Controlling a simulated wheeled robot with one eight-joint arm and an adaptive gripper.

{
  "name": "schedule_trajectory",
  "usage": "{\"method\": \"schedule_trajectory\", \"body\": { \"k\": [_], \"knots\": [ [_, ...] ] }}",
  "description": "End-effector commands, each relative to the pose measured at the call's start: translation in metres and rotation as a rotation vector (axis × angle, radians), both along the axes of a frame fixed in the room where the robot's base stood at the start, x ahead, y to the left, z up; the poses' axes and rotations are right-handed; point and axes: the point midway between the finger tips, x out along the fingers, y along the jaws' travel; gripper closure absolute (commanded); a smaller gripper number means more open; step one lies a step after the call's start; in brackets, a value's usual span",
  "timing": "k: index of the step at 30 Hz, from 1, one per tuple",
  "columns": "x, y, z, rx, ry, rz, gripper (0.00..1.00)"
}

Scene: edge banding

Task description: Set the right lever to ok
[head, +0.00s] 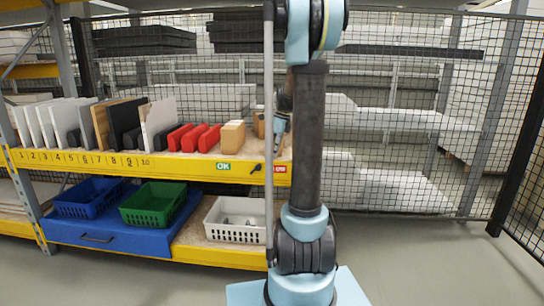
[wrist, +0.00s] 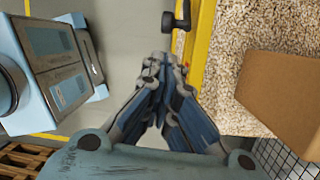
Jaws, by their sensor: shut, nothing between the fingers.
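A small black lever (head: 256,168) sits on the yellow front beam of the shelf, between a green OK label (head: 223,166) and a red label (head: 280,169). Its exact tilt is too small to tell. In the wrist view the black lever (wrist: 181,21) sticks out from the yellow beam, just beyond my fingertips and slightly right. My gripper (wrist: 162,62) is shut and empty, beside the beam edge and apart from the lever. In the head view my gripper (head: 281,122) is partly hidden by my arm, above the shelf's right end.
Red blocks (head: 180,138) and a cardboard-coloured box (head: 233,136) stand on the shelf; a brown box (wrist: 285,95) is close right in the wrist view. Blue, green and white bins (head: 235,234) sit below. Mesh fencing (head: 400,150) stands behind. The floor at right is clear.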

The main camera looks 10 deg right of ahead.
Motion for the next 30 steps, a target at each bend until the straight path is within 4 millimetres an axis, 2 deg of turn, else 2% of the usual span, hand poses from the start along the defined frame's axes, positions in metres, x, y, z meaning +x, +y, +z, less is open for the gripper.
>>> {"method": "schedule_trajectory", "body": {
  "k": [9,15,21,30],
  "knots": [
    [0.001,0.013,-0.049,0.0,0.0,0.001,1.0],
    [0.002,0.018,-0.069,0.0,0.0,0.001,1.0],
    [0.002,0.019,-0.076,0.0,0.0,0.001,1.0],
    [0.002,0.016,-0.077,0.0,0.0,-0.001,1.0]
  ]
}}
